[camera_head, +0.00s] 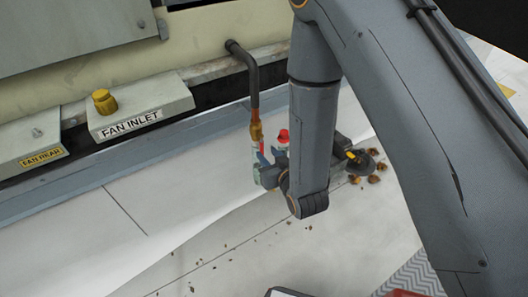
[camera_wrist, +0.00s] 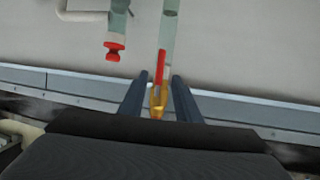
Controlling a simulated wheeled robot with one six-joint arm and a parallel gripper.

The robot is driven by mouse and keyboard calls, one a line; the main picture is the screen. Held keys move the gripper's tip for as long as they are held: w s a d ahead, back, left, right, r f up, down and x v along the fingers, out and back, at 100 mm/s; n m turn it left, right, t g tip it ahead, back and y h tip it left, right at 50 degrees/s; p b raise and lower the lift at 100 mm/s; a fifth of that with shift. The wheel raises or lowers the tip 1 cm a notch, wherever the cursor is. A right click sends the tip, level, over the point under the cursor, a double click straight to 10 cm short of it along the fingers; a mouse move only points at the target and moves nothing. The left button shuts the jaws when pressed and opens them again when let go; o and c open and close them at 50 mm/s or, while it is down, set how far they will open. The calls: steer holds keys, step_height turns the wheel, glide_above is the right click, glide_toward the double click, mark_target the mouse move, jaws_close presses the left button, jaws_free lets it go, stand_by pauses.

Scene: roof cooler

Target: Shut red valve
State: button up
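A red lever handle (camera_wrist: 161,66) lies in line with a pale green pipe (camera_wrist: 168,30) and a brass fitting (camera_wrist: 157,100) in the wrist view. My gripper (camera_wrist: 161,78) is open, with one dark finger on each side of the lever and brass; I cannot tell whether either finger touches them. A second red part, a knob (camera_wrist: 115,50) on a pale green body, is left of the fingers. In the head view my gripper (camera_head: 268,174) is just below the brass fitting (camera_head: 256,131). A red knob (camera_head: 282,136) shows beside my arm, which hides part of the pipework.
A dark bent pipe (camera_head: 251,66) comes out of the cream unit wall above the fitting. The FAN INLET box (camera_head: 140,105) with a yellow knob (camera_head: 103,101) and the FAN REAR box (camera_head: 30,145) are to the left. Brown debris (camera_head: 374,179) lies on the roof floor.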

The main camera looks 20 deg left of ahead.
mark_target(262, 149)
steer(key=shift+b+x, duration=0.4)
steer(key=shift+x, duration=2.15)
jaws_close()
